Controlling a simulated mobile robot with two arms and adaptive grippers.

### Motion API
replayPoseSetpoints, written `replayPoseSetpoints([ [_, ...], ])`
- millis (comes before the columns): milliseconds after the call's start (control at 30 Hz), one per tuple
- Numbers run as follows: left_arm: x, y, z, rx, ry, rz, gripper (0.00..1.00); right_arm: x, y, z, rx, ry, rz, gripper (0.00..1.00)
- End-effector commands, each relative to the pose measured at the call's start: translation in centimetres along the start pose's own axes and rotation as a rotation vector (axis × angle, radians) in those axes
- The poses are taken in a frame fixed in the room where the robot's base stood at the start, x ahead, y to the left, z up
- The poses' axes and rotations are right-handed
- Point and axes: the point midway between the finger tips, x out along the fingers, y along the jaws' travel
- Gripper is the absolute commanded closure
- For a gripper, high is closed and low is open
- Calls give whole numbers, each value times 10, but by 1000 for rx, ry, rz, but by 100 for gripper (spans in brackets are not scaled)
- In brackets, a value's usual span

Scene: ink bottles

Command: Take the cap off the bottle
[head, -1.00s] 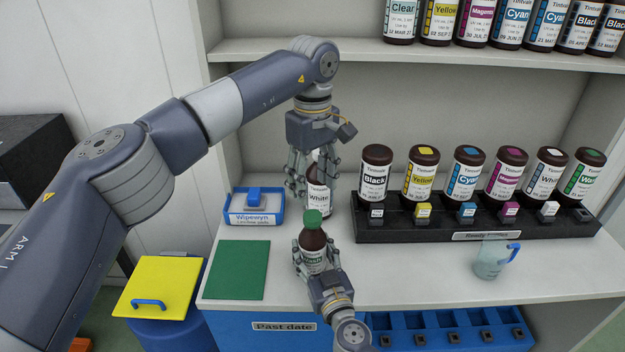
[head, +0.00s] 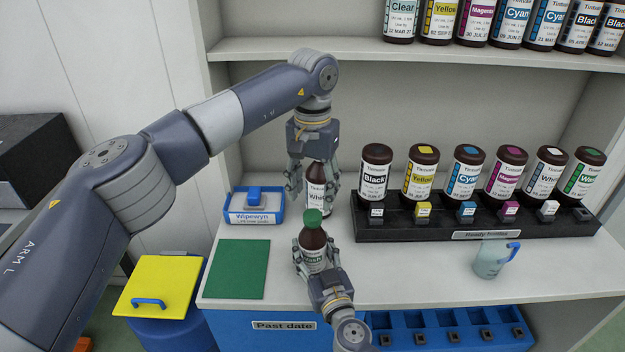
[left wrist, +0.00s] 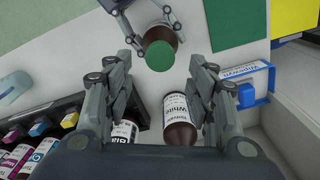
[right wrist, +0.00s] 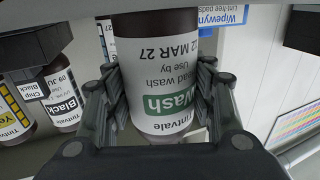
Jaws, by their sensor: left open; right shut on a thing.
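A brown bottle with a green cap (head: 312,217) and a "Wash" label (right wrist: 165,100) stands upright on the counter. My right gripper (head: 315,268) is shut around the body of this wash bottle (head: 313,248), from the front. My left gripper (head: 313,185) is open and points down, above and behind the capped bottle. In the left wrist view the green cap (left wrist: 160,56) lies ahead, between and beyond the open fingers, touched by neither. A brown White bottle (head: 317,190) stands behind the wash bottle, partly hidden by my left fingers.
A black rack (head: 460,226) with several tilted bottles stands at the right. A blue Wipewyn tray (head: 235,216) and a green mat (head: 238,270) lie at the left. A clear jug (head: 488,262) stands at the right front. The counter between jug and wash bottle is clear.

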Motion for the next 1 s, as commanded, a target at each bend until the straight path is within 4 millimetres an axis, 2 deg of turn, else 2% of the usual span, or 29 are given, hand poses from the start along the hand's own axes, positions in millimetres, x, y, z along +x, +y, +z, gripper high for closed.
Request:
replayPoseSetpoints([
  [100,22,-1,1,-2,-3,0,49,0,0,1,0,-1,0,100],
  [300,48,-1,0,-4,-2,0,49,0,0,0,0,-1,0,100],
  [467,58,0,0,-4,0,0,49,0,0,0,0,-1,0,100],
  [733,59,0,0,-4,0,0,49,0,0,0,0,-1,0,100],
  [767,59,0,0,-4,0,0,53,0,0,0,0,-1,0,100],
  [933,59,-1,0,-4,0,0,92,0,0,0,0,-1,0,100],
  [967,59,-1,0,-5,0,0,96,0,0,0,0,-1,0,100],
  [1000,59,-1,0,-5,0,0,96,0,0,0,0,-1,0,100],
])
